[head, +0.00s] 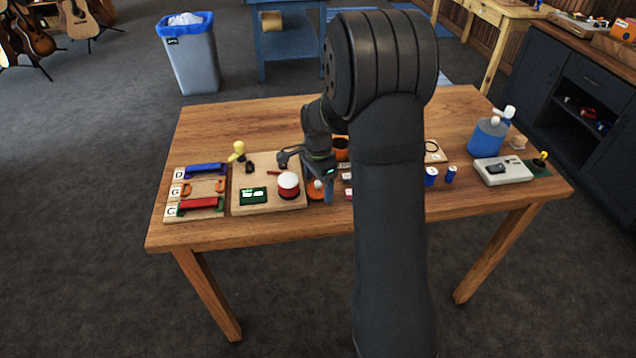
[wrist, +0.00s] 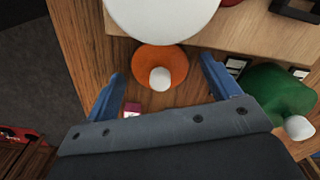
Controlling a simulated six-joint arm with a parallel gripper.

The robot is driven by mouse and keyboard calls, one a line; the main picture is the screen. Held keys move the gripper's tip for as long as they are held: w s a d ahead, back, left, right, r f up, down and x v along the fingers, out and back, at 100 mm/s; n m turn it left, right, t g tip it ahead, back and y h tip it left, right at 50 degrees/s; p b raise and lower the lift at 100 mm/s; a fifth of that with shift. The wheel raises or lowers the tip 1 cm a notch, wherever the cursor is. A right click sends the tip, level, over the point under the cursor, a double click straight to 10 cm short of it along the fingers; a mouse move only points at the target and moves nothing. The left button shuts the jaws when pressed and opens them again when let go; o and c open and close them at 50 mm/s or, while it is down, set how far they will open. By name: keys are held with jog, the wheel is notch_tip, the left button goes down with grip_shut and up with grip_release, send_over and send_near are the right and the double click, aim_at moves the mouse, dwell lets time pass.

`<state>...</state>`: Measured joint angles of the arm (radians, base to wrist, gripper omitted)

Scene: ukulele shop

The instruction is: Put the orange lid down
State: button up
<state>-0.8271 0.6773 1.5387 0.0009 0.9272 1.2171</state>
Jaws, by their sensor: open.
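The orange lid (wrist: 143,67), a round disc with a white knob, lies knob up on the wooden table between the blue fingertips of my gripper (wrist: 163,71). The fingers are apart, one on each side of it, with a gap to the lid on both sides. In the head view the lid (head: 312,194) shows only partly beside a blue finger of my gripper (head: 325,188). An orange container (head: 341,143) stands farther back, partly hidden by my arm.
A wooden board (head: 237,203) with a red and white round item (head: 288,182) and a green item (head: 253,195) is left of the lid. A green thing with a white knob (wrist: 277,92) lies right in the wrist view. The table's front (head: 270,231) is clear.

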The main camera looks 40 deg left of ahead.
aim_at(318, 182)
notch_tip(318, 182, up, 12)
dwell(0.4)
notch_tip(318, 182, down, 12)
jog(key=shift+r, duration=1.9)
jog(key=shift+f, duration=0.15)
